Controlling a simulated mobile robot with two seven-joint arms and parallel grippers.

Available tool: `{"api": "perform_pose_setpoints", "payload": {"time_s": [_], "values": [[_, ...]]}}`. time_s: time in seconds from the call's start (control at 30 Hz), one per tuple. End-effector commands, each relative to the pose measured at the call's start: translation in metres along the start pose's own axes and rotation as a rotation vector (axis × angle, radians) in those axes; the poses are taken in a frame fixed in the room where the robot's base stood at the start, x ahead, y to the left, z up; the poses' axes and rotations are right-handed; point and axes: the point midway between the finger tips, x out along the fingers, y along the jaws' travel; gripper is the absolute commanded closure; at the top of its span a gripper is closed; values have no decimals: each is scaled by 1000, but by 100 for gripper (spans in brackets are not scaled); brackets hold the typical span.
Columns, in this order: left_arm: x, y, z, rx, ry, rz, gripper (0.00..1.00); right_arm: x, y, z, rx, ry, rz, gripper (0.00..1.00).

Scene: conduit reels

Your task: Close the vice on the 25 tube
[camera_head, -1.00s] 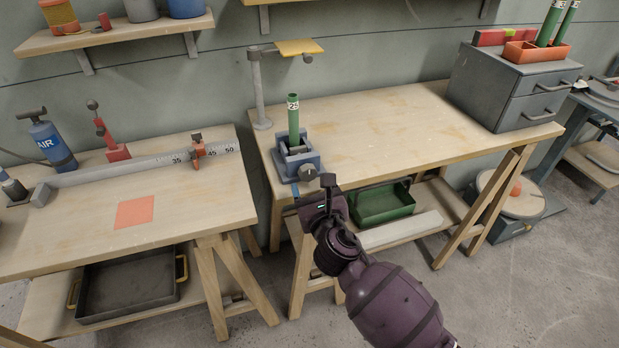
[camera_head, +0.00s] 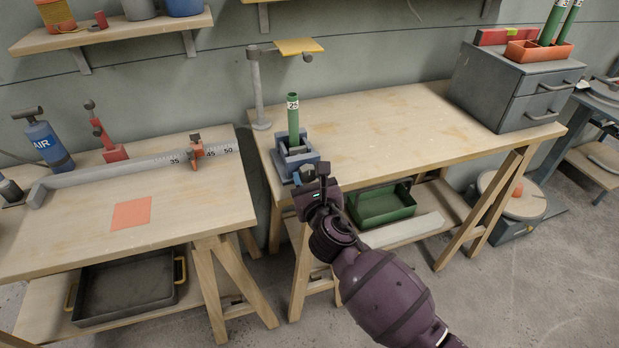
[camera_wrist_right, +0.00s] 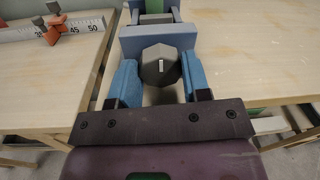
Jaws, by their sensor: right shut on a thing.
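The green tube (camera_head: 293,118) marked 25 stands upright in the blue-grey vice (camera_head: 283,162) at the left front of the middle bench. Its lower part shows at the top of the right wrist view (camera_wrist_right: 154,6). Whether both vice jaws touch the tube I cannot tell. The vice's dark faceted knob (camera_wrist_right: 160,66) faces my right gripper (camera_head: 308,174). My right gripper is shut on this knob, with one blue finger at each side of it in the wrist view. My left gripper is not in view.
A stand (camera_head: 256,88) with a yellow plate rises behind the vice. A left bench holds a measuring rail (camera_head: 125,174). A grey drawer cabinet (camera_head: 500,90) with an orange tube holder stands at the right. The middle bench top (camera_head: 400,125) is largely clear.

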Motion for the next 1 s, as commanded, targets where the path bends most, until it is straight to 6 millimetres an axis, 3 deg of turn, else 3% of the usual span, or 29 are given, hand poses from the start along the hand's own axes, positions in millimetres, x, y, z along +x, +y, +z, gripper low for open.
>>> {"api": "perform_pose_setpoints", "payload": {"time_s": [0.37, 0.7, 1.0], "values": [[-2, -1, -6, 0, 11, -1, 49, 0, -1, 3, 83, 4, 0, 80], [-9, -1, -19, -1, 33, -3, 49, 0, -1, 4, 327, 20, 2, 80], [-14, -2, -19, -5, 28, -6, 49, 0, -1, 2, 518, 34, 4, 80]]}}
